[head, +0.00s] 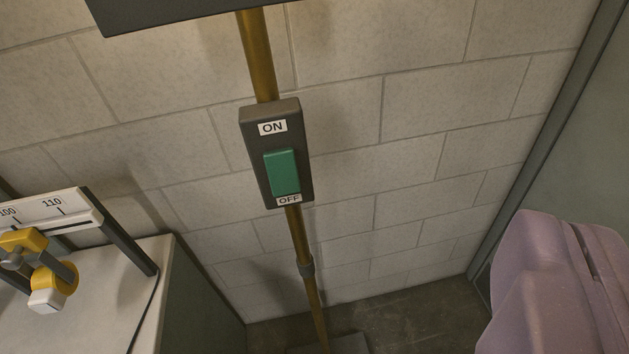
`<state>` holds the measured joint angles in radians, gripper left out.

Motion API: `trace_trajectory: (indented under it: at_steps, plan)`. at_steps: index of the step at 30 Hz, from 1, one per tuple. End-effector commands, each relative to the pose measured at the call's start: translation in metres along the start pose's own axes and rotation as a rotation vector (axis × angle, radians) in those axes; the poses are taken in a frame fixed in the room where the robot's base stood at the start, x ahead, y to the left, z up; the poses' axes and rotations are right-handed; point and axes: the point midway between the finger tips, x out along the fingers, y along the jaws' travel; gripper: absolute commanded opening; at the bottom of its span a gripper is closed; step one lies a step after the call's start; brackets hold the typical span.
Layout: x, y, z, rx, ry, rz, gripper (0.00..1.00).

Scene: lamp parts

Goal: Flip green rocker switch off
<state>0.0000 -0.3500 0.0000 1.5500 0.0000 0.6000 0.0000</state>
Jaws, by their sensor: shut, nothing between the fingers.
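The green rocker switch (282,172) is set in a dark grey, upright box on a brass pole. A white ON label (272,127) is above the rocker and a white OFF label (289,200) is below it. I cannot tell clearly which end of the rocker is pressed in. My gripper (574,236), rounded and purple, is at the lower right, partly cut off by the frame. Its two halves are together and nothing shows between them. It is to the right of and below the switch in the picture, apart from it.
The brass pole (257,55) runs down to a base on the floor (420,320). A pale block wall (425,115) is behind. A cabinet (150,290) at lower left bears a number scale (50,208) with yellow parts. A dark panel hangs at the top.

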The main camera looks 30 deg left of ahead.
Motion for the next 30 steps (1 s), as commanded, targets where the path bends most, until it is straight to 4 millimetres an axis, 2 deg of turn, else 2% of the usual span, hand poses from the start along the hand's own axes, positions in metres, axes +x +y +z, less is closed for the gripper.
trace_trajectory:
  at_steps: [8,11,14,18,21,24,27,30]
  plan:
    - [0.0,0.0,0.0,0.0,0.0,0.0,0.0]
    - [0.009,0.001,-0.002,-0.007,-0.004,0.005,0.0]
    - [0.038,0.004,-0.008,-0.037,-0.011,0.02,0.0]
    - [0.11,0.007,-0.003,-0.132,-0.023,0.032,0.0]
    - [0.157,0.004,0.02,-0.219,-0.031,0.0,0.0]
    - [0.182,-0.008,0.054,-0.288,-0.033,-0.075,0.0]
    - [0.184,-0.027,0.09,-0.324,-0.032,-0.182,0.0]
    - [0.165,-0.05,0.121,-0.318,-0.027,-0.306,0.0]
